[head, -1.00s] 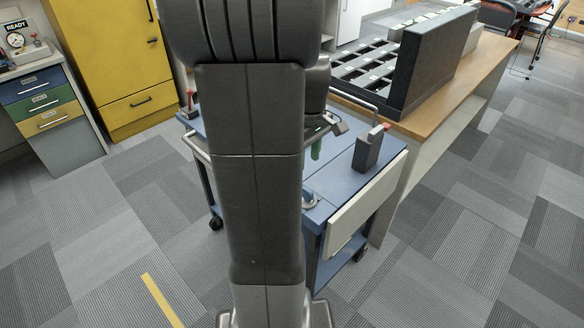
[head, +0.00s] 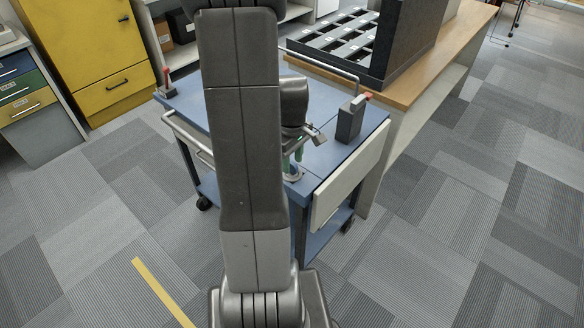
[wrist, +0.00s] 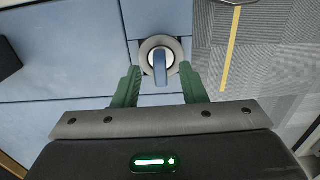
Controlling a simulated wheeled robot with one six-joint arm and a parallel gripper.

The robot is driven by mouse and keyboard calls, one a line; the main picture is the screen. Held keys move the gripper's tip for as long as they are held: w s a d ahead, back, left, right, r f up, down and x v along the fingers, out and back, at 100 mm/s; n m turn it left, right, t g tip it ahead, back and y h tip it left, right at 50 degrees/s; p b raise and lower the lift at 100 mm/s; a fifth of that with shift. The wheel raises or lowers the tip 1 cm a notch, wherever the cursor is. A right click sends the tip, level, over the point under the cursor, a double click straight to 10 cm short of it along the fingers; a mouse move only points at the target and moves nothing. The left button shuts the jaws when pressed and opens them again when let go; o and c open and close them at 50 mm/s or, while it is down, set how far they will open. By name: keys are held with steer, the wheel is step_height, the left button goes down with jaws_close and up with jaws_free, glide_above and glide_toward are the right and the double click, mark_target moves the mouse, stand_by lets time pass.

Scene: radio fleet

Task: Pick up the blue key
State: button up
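The blue key (wrist: 161,66) stands on a round grey and white base at the edge of the blue cart top in the wrist view. In the head view the key (head: 294,174) is small and partly hidden near the cart's front right corner. My gripper (wrist: 160,76) is open, with one green finger on each side of the key in the picture and gaps on both sides. In the head view my gripper (head: 292,160) is just above the key, partly behind my arm. I cannot tell whether the fingertips are level with the key.
The blue cart (head: 340,155) carries a dark grey box with a red top (head: 351,118) at the right and a red-topped item (head: 167,85) at the left. A wooden desk (head: 425,85) with a black tray stands behind. Grey carpet (head: 440,230) is open at the right.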

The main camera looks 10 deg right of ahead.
steer(key=shift+f, duration=0.9)
jaws_close()
